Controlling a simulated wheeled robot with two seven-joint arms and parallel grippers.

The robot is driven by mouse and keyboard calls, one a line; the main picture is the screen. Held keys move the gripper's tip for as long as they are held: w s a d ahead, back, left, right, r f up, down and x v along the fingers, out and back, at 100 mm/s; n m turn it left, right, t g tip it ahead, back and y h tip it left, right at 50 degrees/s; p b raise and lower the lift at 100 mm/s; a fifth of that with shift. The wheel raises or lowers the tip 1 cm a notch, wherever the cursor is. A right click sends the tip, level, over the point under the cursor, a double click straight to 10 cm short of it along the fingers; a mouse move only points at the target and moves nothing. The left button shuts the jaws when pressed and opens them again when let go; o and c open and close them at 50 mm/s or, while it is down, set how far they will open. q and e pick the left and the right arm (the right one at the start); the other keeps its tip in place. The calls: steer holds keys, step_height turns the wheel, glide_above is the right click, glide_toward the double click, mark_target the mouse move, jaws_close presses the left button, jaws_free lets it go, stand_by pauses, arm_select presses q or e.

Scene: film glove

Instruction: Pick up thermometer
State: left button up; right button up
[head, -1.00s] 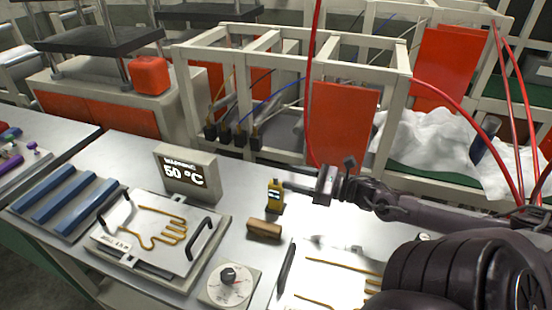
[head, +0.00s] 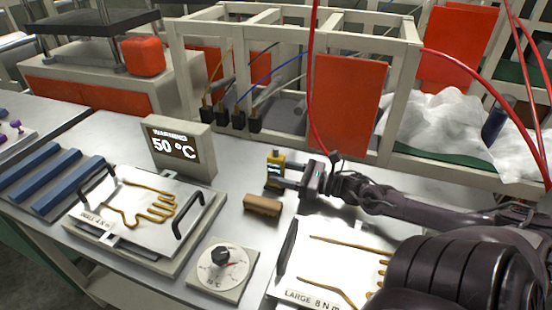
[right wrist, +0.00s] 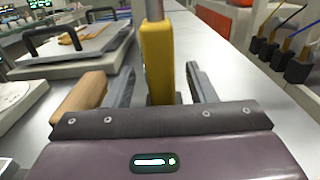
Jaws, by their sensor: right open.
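The thermometer (head: 275,165) is a small yellow handheld device with a dark display, standing upright on the metal table. My right gripper (head: 287,184) is at its right side, low over the table. In the right wrist view the yellow thermometer body (right wrist: 158,60) stands between the two spread fingers of the right gripper (right wrist: 162,84). Gaps show on both sides, so it is not clamped. A grey rod rises from its top there. My left gripper is not in view.
A brown wooden block (head: 263,205) lies close in front of the thermometer. A 50 °C warning display (head: 183,146) stands to the left. A dial box (head: 221,270), a small glove plate (head: 187,238) and a large glove plate (head: 300,264) are nearer.

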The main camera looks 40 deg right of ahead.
mark_target(269, 168)
steer(key=shift+x, duration=2.1)
steer(key=c, duration=1.1)
steer(key=shift+r, duration=0.2)
step_height(269, 168, up, 20)
steer(key=shift+f+p, duration=0.15)
steer(key=shift+p, duration=0.9)
